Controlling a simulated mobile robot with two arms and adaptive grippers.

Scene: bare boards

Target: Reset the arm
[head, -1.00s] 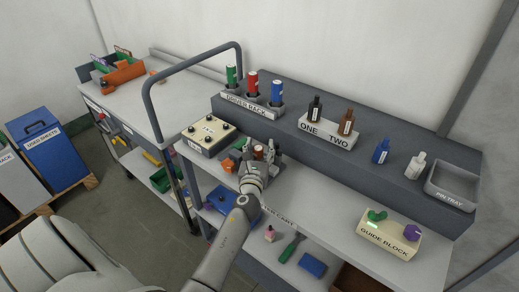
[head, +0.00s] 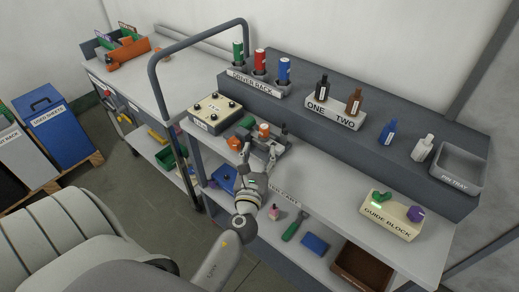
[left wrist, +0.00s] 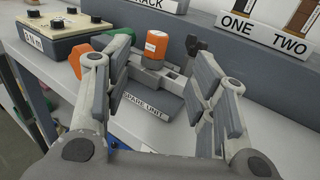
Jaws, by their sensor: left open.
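My left arm comes up from the bottom of the head view, and its gripper (head: 259,160) is at the front edge of the bench's worktop, just in front of the spare unit (head: 276,149). In the left wrist view the gripper (left wrist: 163,88) shows its two grey fingers spread wide apart with nothing between their pads. Beyond them stands the grey spare unit (left wrist: 168,84) with an orange-capped cylinder (left wrist: 156,46) upright on it. A green piece and an orange piece lie beside it, partly hidden by the left finger. My right gripper is in neither view.
A cream control box (head: 215,113) stands left of the spare unit. The driver rack (head: 255,86) and the bottle holder (head: 333,115) stand on the raised shelf behind. The guide block (head: 391,215) is at the right. The worktop between is clear. A grey rail (head: 152,75) rises at the left.

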